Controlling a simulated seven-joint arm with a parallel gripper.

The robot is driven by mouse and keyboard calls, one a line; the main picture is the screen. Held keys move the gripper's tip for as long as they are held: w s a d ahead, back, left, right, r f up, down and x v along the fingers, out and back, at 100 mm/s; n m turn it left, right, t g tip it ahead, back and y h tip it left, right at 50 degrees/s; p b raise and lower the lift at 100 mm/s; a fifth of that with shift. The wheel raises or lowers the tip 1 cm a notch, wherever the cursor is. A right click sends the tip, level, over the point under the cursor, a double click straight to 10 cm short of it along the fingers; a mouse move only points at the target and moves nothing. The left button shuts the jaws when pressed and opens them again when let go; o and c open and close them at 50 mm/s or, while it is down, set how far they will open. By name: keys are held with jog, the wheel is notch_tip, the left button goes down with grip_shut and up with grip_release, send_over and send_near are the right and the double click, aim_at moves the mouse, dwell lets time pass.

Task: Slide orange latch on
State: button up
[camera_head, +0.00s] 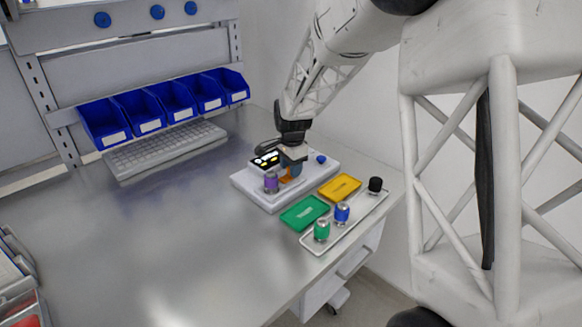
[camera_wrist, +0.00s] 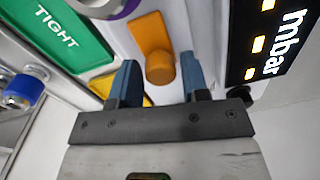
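The orange latch (camera_wrist: 152,35) is a flat bar with a round knob at one end, on the white device (camera_head: 245,183). In the head view a bit of the latch (camera_head: 286,179) shows beneath my gripper (camera_head: 292,168). In the wrist view my gripper (camera_wrist: 160,76) is open, its two blue fingers apart. The knob lies at the gap between the fingertips, with a finger to each side. Nothing is clamped, and I cannot tell whether either finger touches the latch.
A purple-topped cylinder (camera_head: 271,182) stands on the device close to the latch, beside a lit display (camera_wrist: 268,42). A pale tray (camera_head: 309,241) holds green, blue and black cylinders.

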aim_at(285, 180)
grip_shut()
jog(key=shift+s+a, duration=1)
jog(key=shift+o, duration=1.7)
grip_release()
jog(key=shift+r, duration=0.2)
notch_tip(285, 180, up, 8)
jog(key=shift+s+f, duration=0.2)
jog(key=shift+f, duration=0.05)
jog(key=shift+d, duration=0.1)
